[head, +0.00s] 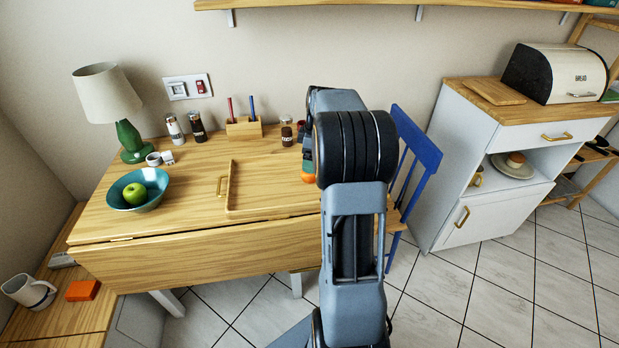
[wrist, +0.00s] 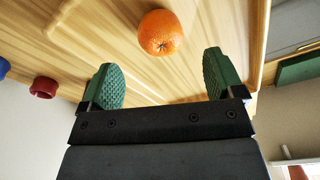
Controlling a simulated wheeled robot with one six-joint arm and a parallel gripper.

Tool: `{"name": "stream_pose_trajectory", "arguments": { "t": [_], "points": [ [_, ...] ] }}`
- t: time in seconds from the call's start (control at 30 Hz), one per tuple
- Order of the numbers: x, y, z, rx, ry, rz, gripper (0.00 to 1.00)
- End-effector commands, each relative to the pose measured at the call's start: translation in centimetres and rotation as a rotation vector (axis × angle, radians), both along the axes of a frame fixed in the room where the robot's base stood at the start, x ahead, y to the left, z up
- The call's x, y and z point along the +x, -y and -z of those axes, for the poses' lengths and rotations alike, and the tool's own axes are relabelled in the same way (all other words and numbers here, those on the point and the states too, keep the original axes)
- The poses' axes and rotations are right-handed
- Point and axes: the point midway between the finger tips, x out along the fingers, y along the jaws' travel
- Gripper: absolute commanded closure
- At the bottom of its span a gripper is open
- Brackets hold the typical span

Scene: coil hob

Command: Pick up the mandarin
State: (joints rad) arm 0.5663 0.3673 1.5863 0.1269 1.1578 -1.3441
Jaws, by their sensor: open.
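The mandarin (wrist: 160,32) is a round orange fruit on the wooden table. In the wrist view it lies at the top middle, just beyond my fingertips and between their lines. My gripper (wrist: 163,80) has two green textured fingers spread apart with nothing between them. In the head view a small part of the mandarin (head: 308,177) shows beside my arm near the table's right edge. My arm hides the rest of it, and most of my gripper is hidden too.
A teal bowl (head: 155,180) holds a green apple (head: 134,193). A dark jar (head: 287,134) and a pen holder (head: 243,128) stand near the wall. A blue chair (head: 419,150) stands at the table's right side.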

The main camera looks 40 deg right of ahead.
Motion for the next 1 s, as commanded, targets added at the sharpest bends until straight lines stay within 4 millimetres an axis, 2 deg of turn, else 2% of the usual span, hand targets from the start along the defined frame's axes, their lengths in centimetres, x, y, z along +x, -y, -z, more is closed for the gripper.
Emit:
{"name": "stream_pose_trajectory", "arguments": {
  "t": [0.23,0.5,0.6,0.9,1.0],
  "points": [
    [0.1,-0.2,1.5,0.001,-0.001,0.0,0.13],
    [0.4,-0.5,5.0,0.001,-0.001,0.0,0.13],
    [0.5,-0.6,5.8,0.001,-0.001,0.0,0.13],
    [0.5,-0.6,6.1,0.0,0.0,0.0,0.13],
    [0.5,-0.6,6.1,0.0,0.0,0.0,0.2]
  ]
}}
